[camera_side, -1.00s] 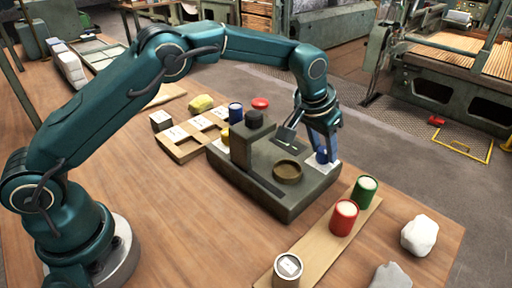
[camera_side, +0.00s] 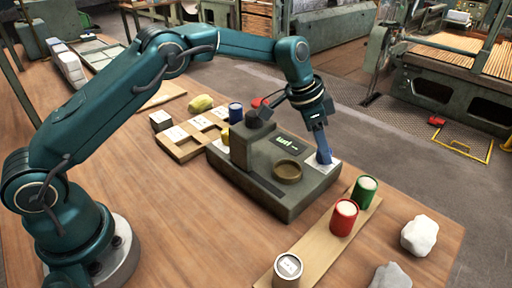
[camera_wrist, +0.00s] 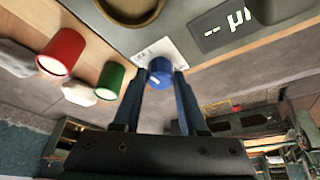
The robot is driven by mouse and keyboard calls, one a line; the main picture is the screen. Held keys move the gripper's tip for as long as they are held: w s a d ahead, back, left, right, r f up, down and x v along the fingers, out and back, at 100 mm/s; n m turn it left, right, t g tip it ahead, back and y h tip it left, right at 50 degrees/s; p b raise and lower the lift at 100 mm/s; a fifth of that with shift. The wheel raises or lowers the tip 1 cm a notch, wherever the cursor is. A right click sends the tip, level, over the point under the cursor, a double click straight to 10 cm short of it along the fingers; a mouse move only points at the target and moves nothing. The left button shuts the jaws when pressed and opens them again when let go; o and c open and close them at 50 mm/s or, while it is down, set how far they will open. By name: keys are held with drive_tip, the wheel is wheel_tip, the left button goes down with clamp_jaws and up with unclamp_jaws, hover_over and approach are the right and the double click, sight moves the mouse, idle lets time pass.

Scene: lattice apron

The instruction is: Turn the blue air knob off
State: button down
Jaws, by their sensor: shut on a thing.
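The blue air knob (camera_wrist: 160,72) sits on a white label plate (camera_wrist: 147,52) at the edge of the grey-green machine (camera_side: 262,187). In the wrist view my gripper (camera_wrist: 161,76) has its two fingers on either side of the knob, shut on it. In the side view my gripper (camera_side: 322,157) comes down onto the right corner of the machine and mostly hides the knob. A small dark display (camera_wrist: 224,24) on the machine shows lit characters; it also shows in the side view (camera_side: 290,145).
A round brown dish (camera_side: 287,171) is set in the machine top. Red (camera_side: 343,217), green (camera_side: 363,191) and grey-white (camera_side: 288,268) cans stand on a board in front. Pale lumps (camera_side: 419,235) lie at right. A wooden tray (camera_side: 190,135) lies behind left.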

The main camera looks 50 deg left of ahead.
drive_tip(key=shift+m, duration=0.5)
drive_tip(key=shift+c, duration=2.2)
unclamp_jaws()
drive_tip(key=shift+v, duration=2.6)
drive_tip(key=shift+w+a, duration=0.1)
